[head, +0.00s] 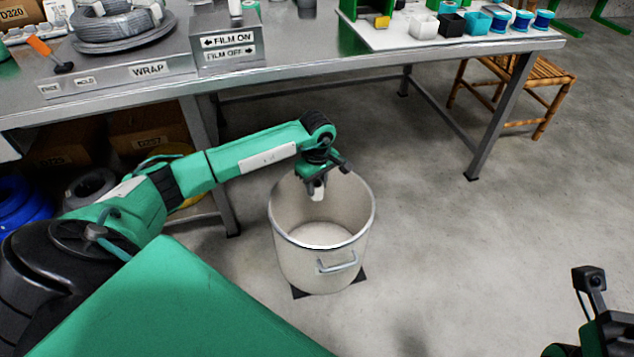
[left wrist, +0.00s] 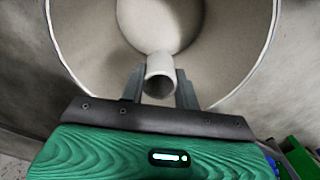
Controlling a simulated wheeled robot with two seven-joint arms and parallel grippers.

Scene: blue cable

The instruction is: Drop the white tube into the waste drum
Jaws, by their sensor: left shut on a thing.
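The white tube (head: 318,191) is held by my left gripper (head: 317,182) over the mouth of the waste drum (head: 340,262). In the left wrist view the tube (left wrist: 160,74) sits between the two fingers of the left gripper (left wrist: 160,85), with its open end facing the camera. The drum (left wrist: 90,68) is pale, round and open, with a metal handle on its side; its floor shows bare behind the tube. Part of my right arm shows at the lower right of the head view, but its fingertips are not clear.
A grey workbench (head: 330,66) stands behind the drum, with a wire coil (head: 120,30), labelled machine and small bins on it. A wooden stool (head: 545,85) stands at the right. The concrete floor right of the drum is clear.

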